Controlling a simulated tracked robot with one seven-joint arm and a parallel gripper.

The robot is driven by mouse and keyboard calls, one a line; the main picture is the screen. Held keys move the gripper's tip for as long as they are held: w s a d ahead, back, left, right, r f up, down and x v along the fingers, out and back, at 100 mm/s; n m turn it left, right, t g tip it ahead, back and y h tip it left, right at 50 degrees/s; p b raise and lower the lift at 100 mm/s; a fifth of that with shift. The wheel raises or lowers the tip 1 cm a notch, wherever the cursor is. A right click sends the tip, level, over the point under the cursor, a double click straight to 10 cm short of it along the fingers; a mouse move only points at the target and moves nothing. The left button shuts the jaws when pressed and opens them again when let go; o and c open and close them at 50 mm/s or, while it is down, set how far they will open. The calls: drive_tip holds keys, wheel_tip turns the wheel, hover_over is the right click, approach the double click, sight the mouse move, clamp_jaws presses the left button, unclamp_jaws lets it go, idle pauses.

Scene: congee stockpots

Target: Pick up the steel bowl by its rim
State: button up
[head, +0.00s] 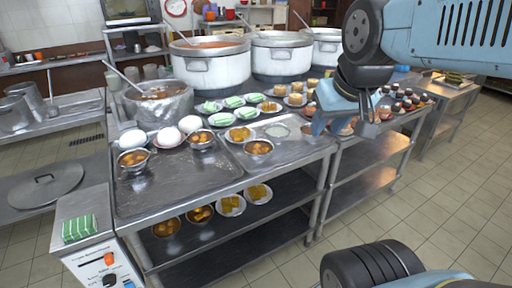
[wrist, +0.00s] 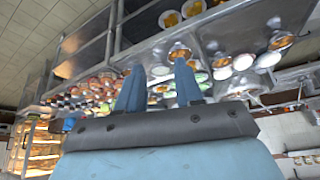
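Several small steel bowls with orange-brown food stand on the steel table's top: one at the left (head: 133,159), one in the middle (head: 201,141) and one at the right (head: 258,148). I cannot tell which one the task means. The right one stands alone on bare metal, its rim free. My gripper (head: 344,126) hangs in the air to the right of these bowls, above the table's right part. It is open and empty. In the wrist view its two blue fingers (wrist: 160,88) are spread apart, and a bowl with orange food (wrist: 180,50) shows beyond them.
Large stockpots (head: 210,68) stand at the back. Plates of green and yellow food (head: 240,134), white round items (head: 168,137) and a steel pot with ladle (head: 158,102) crowd the table. A lower shelf (head: 215,233) holds more bowls and plates. Bare tabletop (head: 175,180) lies in front.

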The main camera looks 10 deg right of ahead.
drive_tip(key=w+a+f, duration=0.2)
drive_tip(key=w, duration=0.4)
drive_tip(key=m+t+y, duration=0.1)
drive_tip(key=m+y, duration=0.1)
drive_tip(key=m, duration=0.6)
approach(258, 152)
drive_tip(key=shift+s+d+f, duration=0.1)
drive_tip(key=shift+d+f, duration=0.25)
drive_tip(key=shift+f, duration=0.5)
drive_tip(key=shift+w+d+f, duration=0.1)
drive_tip(key=shift+d+f, duration=0.25)
drive_tip(key=shift+f, duration=0.5)
drive_tip(key=shift+s+d+f, duration=0.1)
drive_tip(key=shift+d+f, duration=0.3)
drive_tip(key=shift+f, duration=0.4)
clamp_jaws()
